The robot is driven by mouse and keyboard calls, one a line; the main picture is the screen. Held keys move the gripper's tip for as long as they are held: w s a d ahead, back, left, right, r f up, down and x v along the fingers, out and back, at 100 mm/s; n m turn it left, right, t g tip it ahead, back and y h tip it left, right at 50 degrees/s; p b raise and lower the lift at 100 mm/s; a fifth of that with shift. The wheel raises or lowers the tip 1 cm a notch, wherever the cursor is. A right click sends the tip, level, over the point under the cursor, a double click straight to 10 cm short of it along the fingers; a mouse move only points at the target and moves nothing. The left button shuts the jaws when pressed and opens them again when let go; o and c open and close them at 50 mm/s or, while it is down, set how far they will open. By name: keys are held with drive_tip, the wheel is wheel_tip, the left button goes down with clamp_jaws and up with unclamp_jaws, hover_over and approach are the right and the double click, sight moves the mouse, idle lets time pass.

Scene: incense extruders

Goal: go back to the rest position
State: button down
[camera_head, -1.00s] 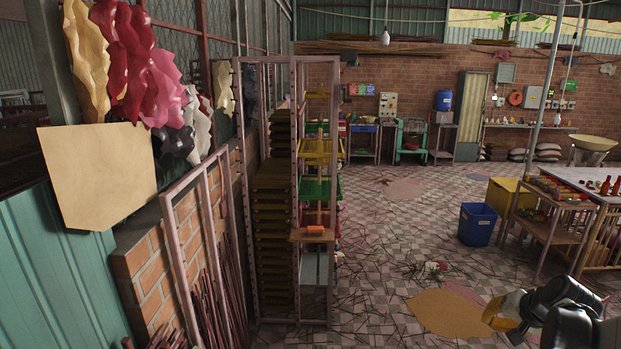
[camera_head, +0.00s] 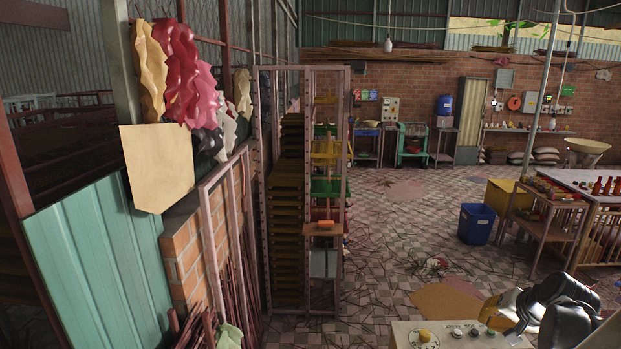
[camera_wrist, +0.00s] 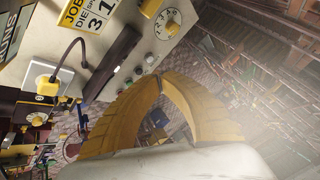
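My gripper (camera_head: 500,308) is at the lower right in the head view, at the end of my dark folded arm, above and beside a cream control panel (camera_head: 408,334). In the wrist view my gripper's two yellow curved fingers (camera_wrist: 161,80) meet at their tips. Nothing shows held between them. The same kind of cream panel (camera_wrist: 205,12) is close beyond the fingertips in the wrist view, with a dial and several buttons. I cannot tell whether the fingers touch it.
A tall rack (camera_head: 349,150) with trays stands left of centre beside a low brick wall (camera_head: 183,268). A blue bin (camera_head: 477,224) and a table with bottles (camera_head: 583,178) are at the right. Thin sticks litter the tiled floor (camera_head: 385,265) between, which is otherwise largely open.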

drive_tip(key=s+a+r+n, duration=0.2)
drive_tip(key=s+a+r, duration=0.15)
drive_tip(key=a, duration=0.35)
drive_tip(key=s+a+r+n, duration=0.2)
drive_tip(key=a+r, duration=0.3)
drive_tip(key=a, duration=0.3)
drive_tip(key=s+a+n, duration=0.4)
drive_tip(key=s+a, duration=0.6)
drive_tip(key=s, duration=0.5)
wheel_tip(320, 180, down, 25)
drive_tip(key=b, duration=2.6)
drive_tip(key=shift+w+d+f, duration=0.15)
drive_tip(key=shift+w, duration=0.2)
